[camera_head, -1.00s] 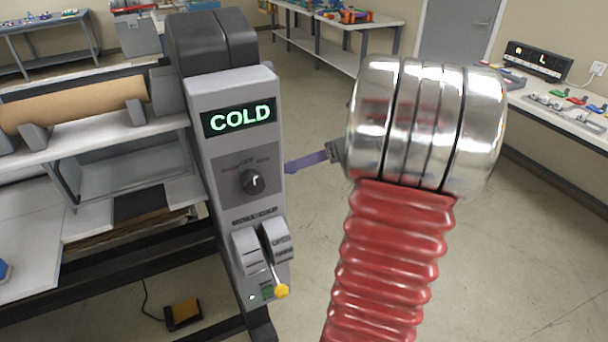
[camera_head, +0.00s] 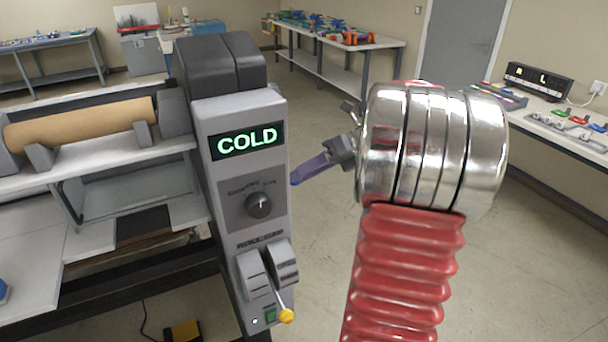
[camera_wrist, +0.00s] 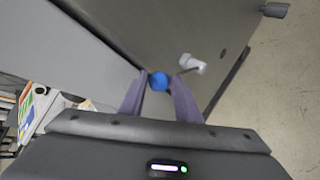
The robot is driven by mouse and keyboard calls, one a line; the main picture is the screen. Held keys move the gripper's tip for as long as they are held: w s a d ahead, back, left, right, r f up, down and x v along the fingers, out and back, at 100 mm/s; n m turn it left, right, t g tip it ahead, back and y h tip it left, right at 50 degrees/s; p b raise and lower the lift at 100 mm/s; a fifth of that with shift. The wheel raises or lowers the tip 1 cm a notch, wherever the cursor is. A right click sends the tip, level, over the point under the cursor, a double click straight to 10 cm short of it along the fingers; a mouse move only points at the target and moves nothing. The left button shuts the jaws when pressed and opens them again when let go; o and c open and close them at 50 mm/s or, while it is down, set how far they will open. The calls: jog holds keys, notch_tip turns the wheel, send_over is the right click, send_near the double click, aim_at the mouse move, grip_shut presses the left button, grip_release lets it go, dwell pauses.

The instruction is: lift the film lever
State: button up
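The laminator's control post (camera_head: 240,165) stands at left centre in the head view, its display reading COLD. A lever with a yellow knob (camera_head: 286,316) sticks out low on its front. In the wrist view, a round blue knob (camera_wrist: 159,81) shows between my fingertips, with a small gap to each finger. I cannot tell which lever is the film lever. My gripper (camera_wrist: 158,76) is open, its two purple fingers apart beside the machine's dark side. In the head view, my gripper (camera_head: 306,172) is right of the post, partly hidden by it; the blue knob is hidden there.
A white fitting (camera_wrist: 192,63) projects from the dark surface, just right of my right fingertip. A black dial (camera_head: 258,205) sits below the display. A brown roll (camera_head: 82,124) lies on the machine at left. Workbenches (camera_head: 340,35) line the walls. The floor at right is open.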

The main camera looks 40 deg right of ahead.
jog(key=o, duration=0.4)
jog(key=shift+w+a, duration=0.1)
jog(key=shift+a, duration=0.05)
jog(key=shift+c, duration=0.2)
jog(key=v, duration=1.3)
jog(key=shift+s+d, duration=0.25)
jog(key=shift+d, duration=0.05)
jog(key=shift+r, duration=0.15)
